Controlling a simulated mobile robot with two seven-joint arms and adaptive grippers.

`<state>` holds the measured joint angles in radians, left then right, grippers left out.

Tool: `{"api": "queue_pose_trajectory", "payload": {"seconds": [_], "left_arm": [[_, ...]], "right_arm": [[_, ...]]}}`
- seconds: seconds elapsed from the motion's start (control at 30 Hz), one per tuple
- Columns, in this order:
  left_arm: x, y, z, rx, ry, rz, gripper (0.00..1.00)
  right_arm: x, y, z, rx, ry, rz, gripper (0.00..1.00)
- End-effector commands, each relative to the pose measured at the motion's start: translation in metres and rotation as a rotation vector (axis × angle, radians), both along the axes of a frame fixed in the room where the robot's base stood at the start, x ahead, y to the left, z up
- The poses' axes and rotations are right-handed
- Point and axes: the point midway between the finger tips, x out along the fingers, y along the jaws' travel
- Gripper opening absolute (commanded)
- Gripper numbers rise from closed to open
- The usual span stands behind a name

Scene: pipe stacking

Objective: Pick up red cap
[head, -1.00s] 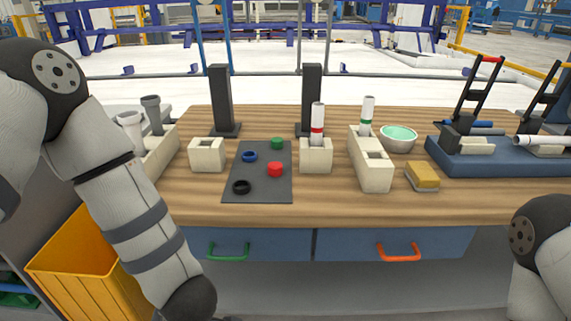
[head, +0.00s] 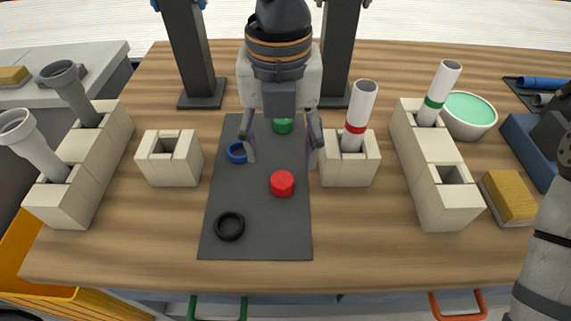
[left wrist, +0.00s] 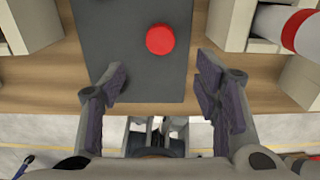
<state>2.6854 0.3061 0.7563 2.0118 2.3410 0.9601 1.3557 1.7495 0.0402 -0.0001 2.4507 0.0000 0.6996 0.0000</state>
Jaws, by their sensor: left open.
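The red cap (head: 282,183) lies on the dark grey mat (head: 262,235), right of the mat's middle. My left gripper (head: 281,158) is open and empty above the mat, its two fingers pointing down just beyond the cap in the head view. In the left wrist view the red cap (left wrist: 160,39) lies ahead of the open fingers (left wrist: 162,85), apart from them and roughly in line with the gap. My right gripper is out of view; only part of my right arm shows at the right edge.
On the mat are a green cap (head: 283,125), a blue ring (head: 237,153) and a black ring (head: 230,226). Close right stands a beige block (head: 347,172) holding a red-banded white pipe (head: 360,110). An empty beige block (head: 169,160) stands left. Front table wood is clear.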

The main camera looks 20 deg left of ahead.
Motion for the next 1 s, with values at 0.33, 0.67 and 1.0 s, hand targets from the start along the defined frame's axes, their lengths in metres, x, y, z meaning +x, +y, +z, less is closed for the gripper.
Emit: {"api": "queue_pose_trajectory", "payload": {"seconds": [0.33,0.67,1.0], "left_arm": [[0.006,0.001,-0.066,0.003,0.013,-0.003,0.57],[0.008,0.001,-0.085,0.001,0.001,-0.004,0.57],[0.008,0.001,-0.085,0.001,0.001,-0.004,0.19]], "right_arm": [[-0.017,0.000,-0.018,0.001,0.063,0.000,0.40],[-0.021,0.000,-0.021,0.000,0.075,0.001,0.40],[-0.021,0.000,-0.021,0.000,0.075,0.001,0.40]]}}
